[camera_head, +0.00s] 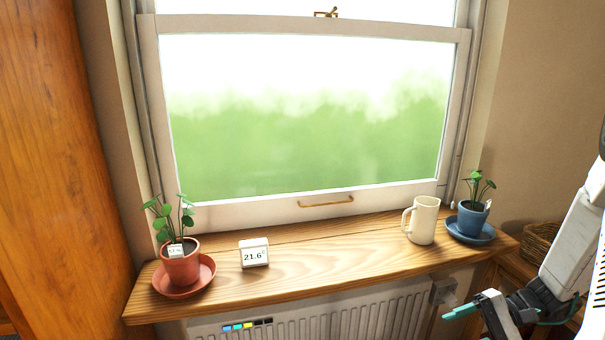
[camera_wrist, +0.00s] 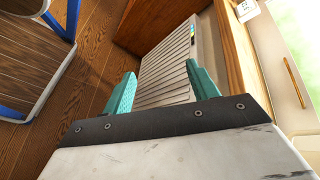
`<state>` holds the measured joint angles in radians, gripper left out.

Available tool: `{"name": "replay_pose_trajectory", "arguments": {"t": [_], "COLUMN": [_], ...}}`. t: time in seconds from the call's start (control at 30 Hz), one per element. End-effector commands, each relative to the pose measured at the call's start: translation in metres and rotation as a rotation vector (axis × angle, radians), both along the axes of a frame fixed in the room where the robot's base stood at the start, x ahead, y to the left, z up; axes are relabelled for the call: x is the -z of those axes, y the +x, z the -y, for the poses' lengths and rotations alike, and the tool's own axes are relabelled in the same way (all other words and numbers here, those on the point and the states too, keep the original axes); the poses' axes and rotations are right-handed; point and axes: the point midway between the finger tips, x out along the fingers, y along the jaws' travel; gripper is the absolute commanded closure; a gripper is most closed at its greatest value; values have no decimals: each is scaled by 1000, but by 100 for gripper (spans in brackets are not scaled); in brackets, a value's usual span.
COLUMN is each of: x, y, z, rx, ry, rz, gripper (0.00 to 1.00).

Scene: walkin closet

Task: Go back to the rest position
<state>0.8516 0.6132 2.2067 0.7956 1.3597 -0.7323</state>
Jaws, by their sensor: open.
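My gripper (camera_head: 470,322) shows at the lower right of the head view, in front of the radiator and below the windowsill. One teal fingertip is clear there. In the wrist view my gripper (camera_wrist: 162,88) has its two teal fingers wide apart, with nothing between them. The white radiator (camera_wrist: 165,72) lies beyond the fingers. My arm comes in from the right edge of the head view.
The wooden windowsill (camera_head: 325,257) bears a terracotta pot plant (camera_head: 180,264), a small display (camera_head: 254,253), a cream mug (camera_head: 424,222) and a blue pot plant (camera_head: 473,217). A wicker basket (camera_head: 540,240) stands at right. Wooden floor (camera_wrist: 98,65) shows left of the radiator.

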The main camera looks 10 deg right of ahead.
Motion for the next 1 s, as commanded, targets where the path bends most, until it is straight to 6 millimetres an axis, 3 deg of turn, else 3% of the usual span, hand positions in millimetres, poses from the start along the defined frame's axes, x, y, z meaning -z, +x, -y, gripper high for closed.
{"name": "replay_pose_trajectory", "arguments": {"t": [0.1, 0.5, 0.77, 1.0], "x": [-37, -125, -170, -206], "y": [-14, -74, -108, -134], "z": [-25, -80, -103, -126], "rx": [-123, -368, -458, -552], "ry": [-120, -622, -943, -1139], "rz": [-97, -229, -105, 143], "gripper": [41, 41, 41, 41]}}
